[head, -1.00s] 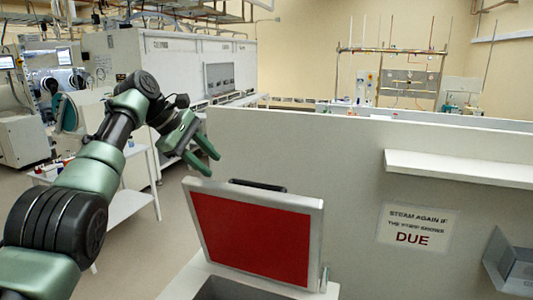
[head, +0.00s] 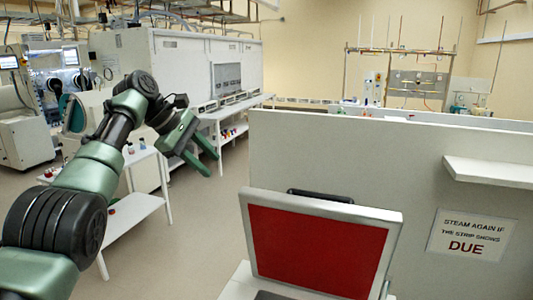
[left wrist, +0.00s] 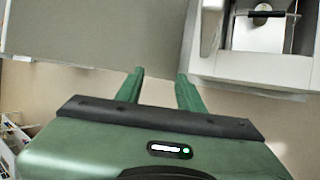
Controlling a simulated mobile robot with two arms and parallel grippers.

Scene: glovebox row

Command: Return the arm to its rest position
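My left arm comes in from the left in the head view. It is bent at the elbow, with my left gripper (head: 205,162) raised in the air left of the red-faced lid. The two green fingers are apart with nothing between them. In the left wrist view the left gripper (left wrist: 160,80) also shows its fingers spread and empty, pointing toward a grey panel. My right arm and gripper are in neither view.
An open lid with a red inner face (head: 315,248) stands on a white bench at lower centre. Behind it is a grey partition (head: 380,165) with a "DUE" sign (head: 472,234) and a shelf (head: 490,171). A white side table (head: 135,212) stands behind my left arm.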

